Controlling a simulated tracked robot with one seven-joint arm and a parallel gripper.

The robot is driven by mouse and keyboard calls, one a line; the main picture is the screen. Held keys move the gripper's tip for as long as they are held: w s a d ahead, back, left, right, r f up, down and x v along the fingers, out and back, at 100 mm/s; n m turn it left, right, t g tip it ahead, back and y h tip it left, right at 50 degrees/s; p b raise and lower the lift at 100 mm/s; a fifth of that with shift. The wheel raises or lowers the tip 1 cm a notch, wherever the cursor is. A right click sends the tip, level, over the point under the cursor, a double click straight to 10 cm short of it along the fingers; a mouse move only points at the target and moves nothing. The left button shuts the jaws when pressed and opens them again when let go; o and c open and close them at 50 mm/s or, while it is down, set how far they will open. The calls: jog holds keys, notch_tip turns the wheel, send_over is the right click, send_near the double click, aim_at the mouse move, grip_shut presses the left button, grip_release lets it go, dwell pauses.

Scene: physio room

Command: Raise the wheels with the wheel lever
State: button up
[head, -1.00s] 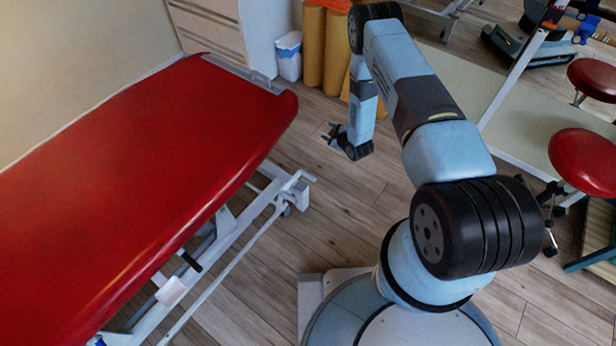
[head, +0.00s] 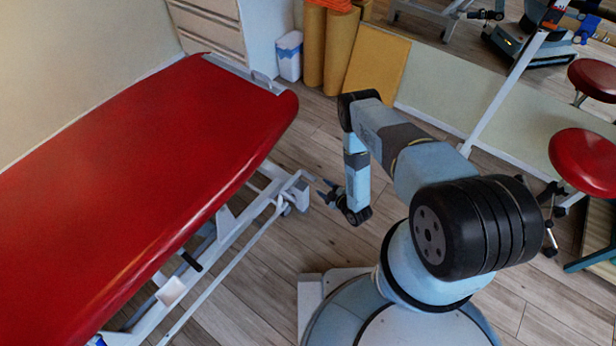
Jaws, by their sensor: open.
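The red treatment couch (head: 150,170) fills the left of the head view on a white metal frame (head: 230,232). A short black-ended lever (head: 190,261) sticks out from the frame under the couch's near side, just above a white pedal-like plate (head: 172,291). A white bar end (head: 298,178) stands out at the frame's far corner, by a castor (head: 286,210). I cannot tell for sure which of these is the wheel lever. My gripper (head: 324,191) is open and empty, pointing left, a little right of that far corner and apparently apart from it.
A white bin (head: 289,56) and tan rolls (head: 327,45) stand at the back by a drawer cabinet (head: 210,32). Red stools (head: 585,162) and a white post (head: 505,85) are on the right. The wooden floor between my base and the couch is clear.

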aim_at(308, 176)
jog(key=x, duration=1.1)
jog(key=shift+w+a+f, duration=0.15)
jog(key=shift+w+f, duration=0.05)
jog(key=shift+w, duration=0.15)
jog(key=shift+c, duration=0.3)
grip_shut()
jog(key=shift+a, duration=0.1)
